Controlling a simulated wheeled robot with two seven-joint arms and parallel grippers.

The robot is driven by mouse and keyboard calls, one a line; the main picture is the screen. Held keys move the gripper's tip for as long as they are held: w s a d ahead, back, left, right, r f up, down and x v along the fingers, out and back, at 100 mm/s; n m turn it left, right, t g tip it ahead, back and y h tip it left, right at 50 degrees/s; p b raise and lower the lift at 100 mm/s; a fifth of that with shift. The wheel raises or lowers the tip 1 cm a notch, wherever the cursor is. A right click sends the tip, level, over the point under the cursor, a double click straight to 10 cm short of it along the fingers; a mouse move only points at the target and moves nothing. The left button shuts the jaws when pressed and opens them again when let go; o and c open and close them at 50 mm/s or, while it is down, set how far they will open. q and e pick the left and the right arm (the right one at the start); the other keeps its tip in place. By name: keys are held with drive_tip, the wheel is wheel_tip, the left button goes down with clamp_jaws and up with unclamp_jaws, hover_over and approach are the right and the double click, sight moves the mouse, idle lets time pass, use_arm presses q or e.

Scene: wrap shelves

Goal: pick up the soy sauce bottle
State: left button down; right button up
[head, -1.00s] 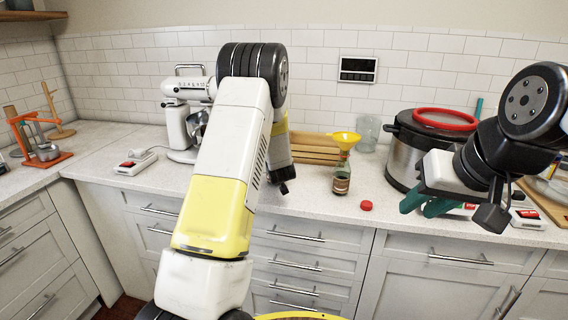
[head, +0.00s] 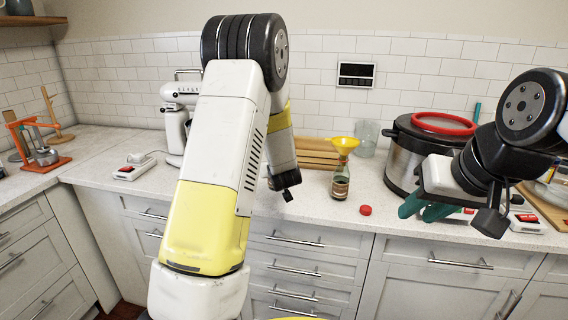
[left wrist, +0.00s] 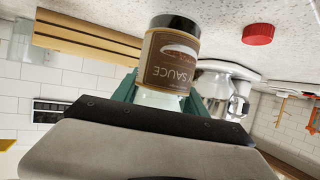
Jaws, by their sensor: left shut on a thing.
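The soy sauce bottle (left wrist: 172,58) fills the upper middle of the left wrist view, upside down in that picture, with a brown label and a dark end. My left gripper (left wrist: 160,90) is shut on it, its teal fingers at either side of the bottle's clear part. In the head view my left arm hides the fingers and this bottle. I cannot tell whether the bottle touches the counter. My right gripper (head: 425,207) hangs above the counter at the right, its teal fingers apart and empty.
A labelled bottle with a yellow funnel (head: 343,142) stands right of my left arm, a red cap (head: 365,210) beside it. A wooden crate (head: 317,152), glass jar (head: 367,137) and large cooker (head: 403,160) stand behind. Another red cap (left wrist: 258,33) shows in the left wrist view.

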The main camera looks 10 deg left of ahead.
use_arm(q)
drive_tip(key=s+d, duration=0.3)
drive_tip(key=s, duration=0.5)
drive_tip(key=shift+s+d+r, duration=0.2)
drive_tip(key=shift+d+r, duration=0.05)
drive_tip(key=shift+r, duration=0.2)
drive_tip(key=shift+s, duration=0.1)
idle(1.5)
